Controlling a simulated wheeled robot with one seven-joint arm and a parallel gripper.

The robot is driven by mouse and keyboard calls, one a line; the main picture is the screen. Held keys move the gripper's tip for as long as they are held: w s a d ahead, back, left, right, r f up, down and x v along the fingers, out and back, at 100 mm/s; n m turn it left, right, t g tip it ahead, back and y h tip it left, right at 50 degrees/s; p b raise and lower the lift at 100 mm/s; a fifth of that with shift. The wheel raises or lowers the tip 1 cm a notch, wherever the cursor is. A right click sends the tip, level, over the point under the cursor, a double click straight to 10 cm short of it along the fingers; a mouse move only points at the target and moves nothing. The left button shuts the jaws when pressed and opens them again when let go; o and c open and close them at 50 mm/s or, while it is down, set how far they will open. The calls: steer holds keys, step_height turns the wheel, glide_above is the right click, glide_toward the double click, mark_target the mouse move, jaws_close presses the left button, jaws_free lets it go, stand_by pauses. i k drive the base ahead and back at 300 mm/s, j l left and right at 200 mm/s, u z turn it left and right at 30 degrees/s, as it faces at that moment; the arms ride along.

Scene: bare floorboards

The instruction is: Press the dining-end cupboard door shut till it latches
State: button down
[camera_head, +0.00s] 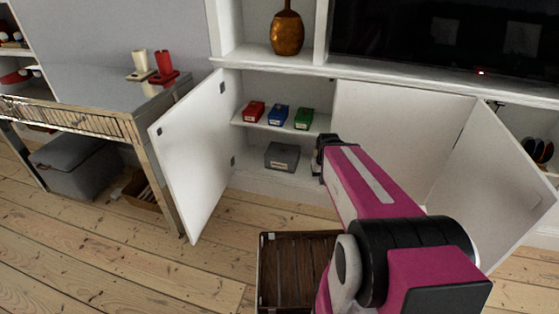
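A white cupboard has two doors standing open. The left door (192,155) swings out to the left, its outer edge near a mirrored table. The right door (492,180) stands out at the far right, partly behind my arm. Nothing in view marks which one is at the dining end. A middle panel (395,130) between them looks closed. My gripper (318,157) is in front of the left opening, to the right of the left door and apart from it. Its fingers are small and dark, and I cannot tell if they are open.
The left opening holds red (254,111), blue (278,115) and green boxes (303,119) on a shelf, with a grey box (282,156) below. A dark slatted crate (290,265) lies on the floor below my arm. The mirrored table (95,125) crowds the left door.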

mark_target(191, 142)
steer(key=k+j+z, duration=0.1)
steer(key=j, duration=0.3)
steer(key=k+j+z, duration=0.1)
steer(key=j, duration=0.35)
steer(key=k+j+z, duration=0.1)
steer(key=j, duration=0.3)
steer(key=k+j+z, duration=0.1)
steer(key=k+j, duration=0.15)
steer(key=j, duration=0.15)
steer(key=k+j+z, duration=0.1)
steer(key=j, duration=0.25)
steer(key=k+j, duration=0.25)
steer(key=j, duration=0.55)
steer(key=k+j, duration=0.15)
steer(key=j, duration=0.9)
steer(key=k+z, duration=0.05)
